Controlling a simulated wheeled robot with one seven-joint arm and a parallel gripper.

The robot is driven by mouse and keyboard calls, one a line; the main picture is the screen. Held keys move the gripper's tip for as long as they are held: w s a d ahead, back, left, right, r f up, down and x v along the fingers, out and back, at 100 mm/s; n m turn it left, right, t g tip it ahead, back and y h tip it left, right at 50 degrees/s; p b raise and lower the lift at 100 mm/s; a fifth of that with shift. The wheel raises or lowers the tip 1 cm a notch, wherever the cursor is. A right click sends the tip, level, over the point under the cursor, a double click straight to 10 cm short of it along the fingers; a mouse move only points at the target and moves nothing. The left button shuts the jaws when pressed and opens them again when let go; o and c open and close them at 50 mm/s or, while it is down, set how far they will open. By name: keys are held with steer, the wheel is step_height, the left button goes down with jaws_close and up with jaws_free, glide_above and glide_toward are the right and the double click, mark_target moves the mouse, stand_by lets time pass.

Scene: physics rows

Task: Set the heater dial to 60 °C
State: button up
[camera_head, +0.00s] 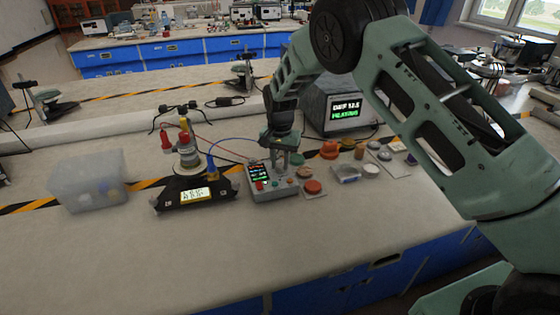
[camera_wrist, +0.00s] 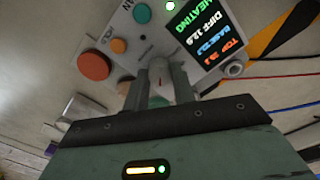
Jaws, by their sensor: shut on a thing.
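The heater unit (camera_head: 286,190) is a small light-grey box on the bench in the head view, with a dark screen (camera_head: 260,174). In the wrist view its panel (camera_wrist: 122,22) fills the upper middle. The screen (camera_wrist: 198,32) there reads HEATING and DIFF 12.9, with BASE and TOP lines too small to read surely. My gripper, also in the head view (camera_head: 287,160), points down over the box and is shut on the dial. The dial's scale is hidden.
Left of the box stands a black base (camera_head: 195,194) with a stacked column and wires. A clear bin (camera_head: 88,182) is further left. A large display box (camera_head: 343,108) stands behind. Red knobs and small parts lie at right. The front bench is clear.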

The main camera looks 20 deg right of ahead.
mark_target(280, 164)
stand_by(0.4)
steer(key=o, duration=1)
step_height(280, 164, up, 18)
steer(key=b, duration=0.2)
steer(key=shift+f, duration=0.25)
steer(key=s+a+r+n+y, duration=0.1)
steer(key=s+a+n, duration=0.3)
steer(key=s, duration=0.6)
steer(key=s+a+r+n+y, duration=0.1)
steer(key=s+a+n, duration=0.3)
steer(key=s, duration=0.7)
steer(key=s+d+f+n, duration=0.1)
steer(key=s+f+n, duration=0.1)
steer(key=s, duration=0.9)
steer(key=s+d+f+n+h, duration=0.1)
steer(key=s+n, duration=0.3)
steer(key=s, duration=0.6)
steer(key=shift+s+f, duration=0.35)
steer(key=shift+f, duration=0.05)
